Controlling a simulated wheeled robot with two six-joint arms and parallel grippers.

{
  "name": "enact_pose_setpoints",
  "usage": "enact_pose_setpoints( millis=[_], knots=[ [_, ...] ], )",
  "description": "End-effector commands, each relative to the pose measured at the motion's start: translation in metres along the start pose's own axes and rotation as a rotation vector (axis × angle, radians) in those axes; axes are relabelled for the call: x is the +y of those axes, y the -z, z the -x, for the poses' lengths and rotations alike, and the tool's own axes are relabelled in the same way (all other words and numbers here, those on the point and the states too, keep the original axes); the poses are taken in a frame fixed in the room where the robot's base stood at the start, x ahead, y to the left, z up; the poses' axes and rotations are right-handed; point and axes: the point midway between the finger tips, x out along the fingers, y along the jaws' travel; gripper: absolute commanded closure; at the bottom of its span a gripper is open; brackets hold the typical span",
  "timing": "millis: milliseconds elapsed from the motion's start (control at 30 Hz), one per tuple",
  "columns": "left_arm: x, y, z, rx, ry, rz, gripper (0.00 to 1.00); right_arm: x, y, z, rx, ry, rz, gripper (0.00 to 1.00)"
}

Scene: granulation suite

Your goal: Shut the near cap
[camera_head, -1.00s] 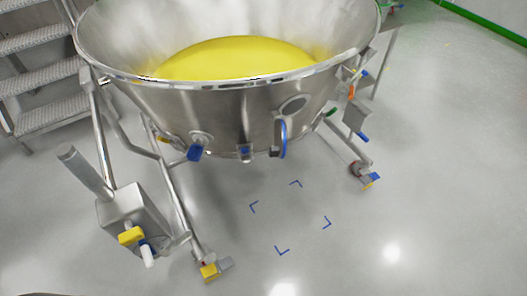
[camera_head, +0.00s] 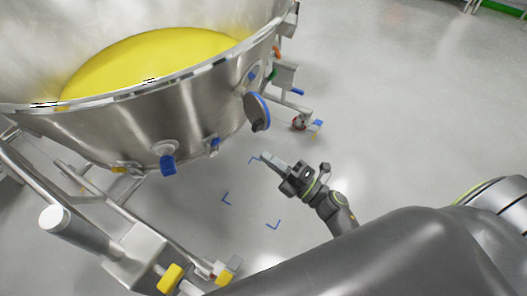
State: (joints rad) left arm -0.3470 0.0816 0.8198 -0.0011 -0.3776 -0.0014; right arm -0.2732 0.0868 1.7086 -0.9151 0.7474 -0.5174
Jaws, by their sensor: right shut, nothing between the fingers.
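A round cap with a blue rim (camera_head: 257,108) and a small dark knob is on the right side of the steel vessel (camera_head: 150,130). My left gripper is out of view.
Yellow material (camera_head: 150,62) fills the vessel. A blue-handled valve (camera_head: 167,162) and a smaller blue fitting (camera_head: 214,147) stick out left of the cap. A steel post (camera_head: 75,232) and yellow-handled box stand at lower left. Blue floor marks (camera_head: 273,225) lie on clear floor.

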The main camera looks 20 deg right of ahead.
Motion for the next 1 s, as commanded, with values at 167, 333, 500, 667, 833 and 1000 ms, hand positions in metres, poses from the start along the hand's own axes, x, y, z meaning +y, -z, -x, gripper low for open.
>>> enact_pose_setpoints(
  millis=[167,333,500,667,833,1000],
  knots=[
    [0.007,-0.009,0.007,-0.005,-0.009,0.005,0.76,0.004,0.0,-0.039,-0.001,-0.005,-0.004,1.0],
    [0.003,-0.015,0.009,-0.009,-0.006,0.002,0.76,0.003,0.0,-0.076,-0.001,-0.004,-0.005,1.0],
    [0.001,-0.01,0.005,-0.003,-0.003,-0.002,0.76,-0.002,-0.018,-0.077,-0.002,0.004,-0.001,1.0],
    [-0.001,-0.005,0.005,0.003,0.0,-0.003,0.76,-0.001,-0.033,-0.072,-0.003,0.001,-0.004,1.0],
    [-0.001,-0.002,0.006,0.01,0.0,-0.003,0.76,0.0,-0.038,-0.07,-0.003,0.0,-0.005,1.0],
    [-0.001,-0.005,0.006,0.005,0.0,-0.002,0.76,0.0,-0.039,-0.07,-0.003,0.0,-0.006,1.0]
  ],
)
